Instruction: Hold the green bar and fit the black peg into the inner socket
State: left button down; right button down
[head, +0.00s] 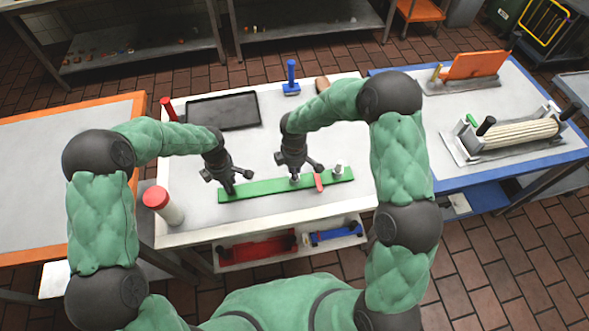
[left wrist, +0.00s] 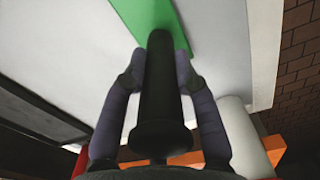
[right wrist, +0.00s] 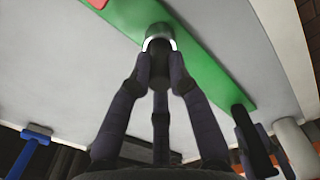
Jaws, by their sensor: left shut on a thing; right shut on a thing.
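The green bar (head: 265,186) lies flat across the white table. My left gripper (head: 230,188) is shut on the upright black handle (left wrist: 160,105) at the bar's left end. My right gripper (head: 295,178) is shut on the black peg (right wrist: 159,68), over the inner socket near the bar's middle. In the right wrist view, the peg's end is at the socket's pale ring (right wrist: 158,43); I cannot tell how deep it sits. A red piece (head: 319,182) is on the bar to the right of it. A second, white socket (head: 338,169) is near the bar's right end.
A black tray (head: 223,111) and a blue-handled tool (head: 291,78) are at the table's back. A red-topped white cylinder (head: 158,203) stands at the left front. A shelf below (head: 290,248) holds red and blue items. A blue-edged table (head: 530,105) is at right.

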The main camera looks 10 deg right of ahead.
jog(key=shift+f, duration=0.2)
jog(key=c, duration=1.2)
grip_release()
jog(key=shift+o, duration=0.2)
notch_tip(320, 180, up, 12)
jog(key=shift+r, duration=0.15)
jog(key=shift+w, duration=0.1)
jog(key=shift+o, duration=1.1)
